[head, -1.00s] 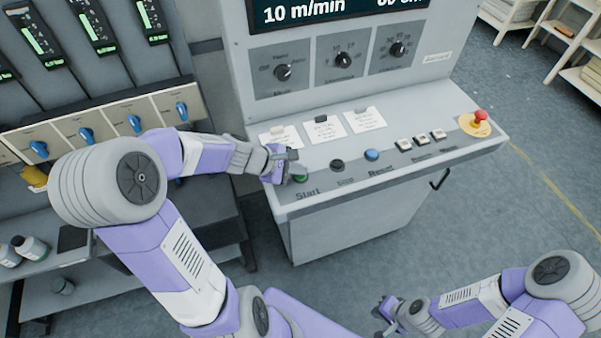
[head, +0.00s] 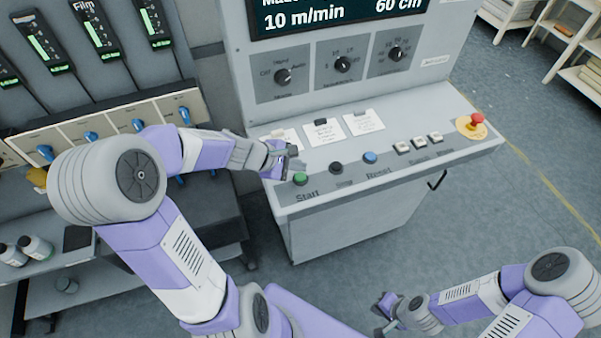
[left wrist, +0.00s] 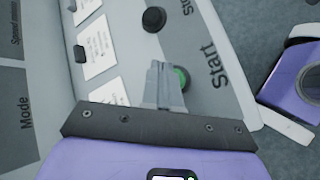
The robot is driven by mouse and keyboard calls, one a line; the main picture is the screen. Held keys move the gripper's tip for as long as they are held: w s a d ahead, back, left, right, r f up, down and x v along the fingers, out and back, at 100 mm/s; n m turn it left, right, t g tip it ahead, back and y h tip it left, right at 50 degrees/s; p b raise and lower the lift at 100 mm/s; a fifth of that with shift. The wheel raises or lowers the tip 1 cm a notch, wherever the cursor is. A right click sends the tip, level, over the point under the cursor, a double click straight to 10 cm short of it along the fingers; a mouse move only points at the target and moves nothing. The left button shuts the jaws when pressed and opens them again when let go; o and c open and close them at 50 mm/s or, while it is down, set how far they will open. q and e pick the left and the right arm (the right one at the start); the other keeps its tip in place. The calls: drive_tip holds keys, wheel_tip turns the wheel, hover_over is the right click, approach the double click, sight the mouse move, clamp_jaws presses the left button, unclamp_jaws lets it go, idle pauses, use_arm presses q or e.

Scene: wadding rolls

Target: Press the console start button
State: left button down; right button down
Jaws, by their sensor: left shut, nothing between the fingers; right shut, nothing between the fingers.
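The green start button (head: 300,179) sits at the left end of the button row on the console's sloped panel (head: 400,165), above the printed word "Start". My left gripper (head: 293,158) is shut and empty, just behind and above the button in the head view. In the left wrist view the shut fingers (left wrist: 164,85) partly cover the green button (left wrist: 181,78). Whether they touch it cannot be told. My right gripper (head: 381,318) is shut and empty, low over the floor, away from the console.
To the right along the panel are a black stop button (head: 336,168), a blue reset button (head: 370,157), several white buttons (head: 419,142) and a red emergency stop (head: 477,119). Paper notes (head: 325,131) lie behind the row. A rack with blue knobs (head: 138,125) stands at left.

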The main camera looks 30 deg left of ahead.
sight(297, 178)
use_arm(q)
drive_tip(key=shift+r+p, duration=1.4)
drive_tip(key=shift+r, duration=0.5)
drive_tip(key=shift+f, duration=0.1)
